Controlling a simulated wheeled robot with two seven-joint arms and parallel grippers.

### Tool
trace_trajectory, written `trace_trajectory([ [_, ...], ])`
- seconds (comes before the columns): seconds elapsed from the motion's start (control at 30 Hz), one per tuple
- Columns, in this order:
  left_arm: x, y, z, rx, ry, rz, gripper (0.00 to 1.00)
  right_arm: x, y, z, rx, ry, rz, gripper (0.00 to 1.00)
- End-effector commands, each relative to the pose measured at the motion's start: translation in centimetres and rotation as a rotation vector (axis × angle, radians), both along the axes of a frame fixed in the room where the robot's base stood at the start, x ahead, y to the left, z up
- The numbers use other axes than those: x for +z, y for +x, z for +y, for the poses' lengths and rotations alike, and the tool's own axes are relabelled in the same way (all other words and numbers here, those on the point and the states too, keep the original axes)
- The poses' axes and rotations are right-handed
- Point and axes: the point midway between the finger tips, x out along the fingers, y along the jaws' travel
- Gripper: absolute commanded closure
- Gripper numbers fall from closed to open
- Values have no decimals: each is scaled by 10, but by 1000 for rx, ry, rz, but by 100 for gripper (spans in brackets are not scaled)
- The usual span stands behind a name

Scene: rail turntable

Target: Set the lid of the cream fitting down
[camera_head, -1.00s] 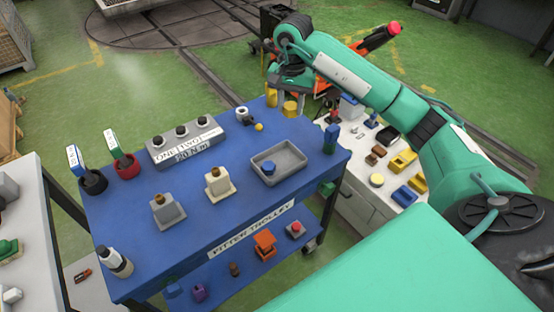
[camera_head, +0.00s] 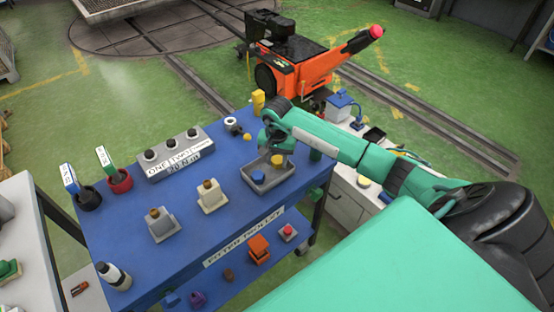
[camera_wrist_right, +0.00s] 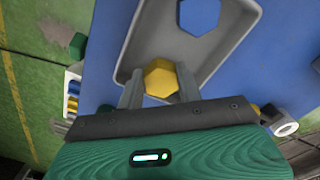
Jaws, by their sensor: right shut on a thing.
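The yellow hexagonal lid (camera_head: 277,160) is between the fingers of my right gripper (camera_head: 273,152). In the right wrist view the two fingers close on either side of the lid (camera_wrist_right: 160,79). The lid is over the grey tray (camera_head: 286,179); I cannot tell whether it touches the tray floor. A blue hexagonal lid (camera_head: 258,178) lies in the same tray, and it also shows in the right wrist view (camera_wrist_right: 199,14). The cream fitting (camera_head: 212,200) stands upright on the blue trolley top, left of the tray, its brown inner part exposed. My left gripper is out of view.
A grey fitting (camera_head: 162,227) stands left of the cream one. A white cabinet (camera_head: 346,198) adjoins on the right.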

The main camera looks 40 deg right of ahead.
Motion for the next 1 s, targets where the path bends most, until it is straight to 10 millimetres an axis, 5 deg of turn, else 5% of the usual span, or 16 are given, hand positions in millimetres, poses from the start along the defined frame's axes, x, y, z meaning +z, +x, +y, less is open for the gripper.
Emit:
trace_trajectory([
  [0.47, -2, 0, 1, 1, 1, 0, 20, -17, 0, -1, 1, -1, -1, 92],
  [0.5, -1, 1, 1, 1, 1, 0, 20, -16, 0, 0, 1, -1, -1, 60],
  [0.6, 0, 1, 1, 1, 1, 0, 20, -15, 0, 0, 1, -1, -1, 43],
  [1.0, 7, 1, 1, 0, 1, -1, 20, -10, 0, 0, 0, 1, 0, 43],
])
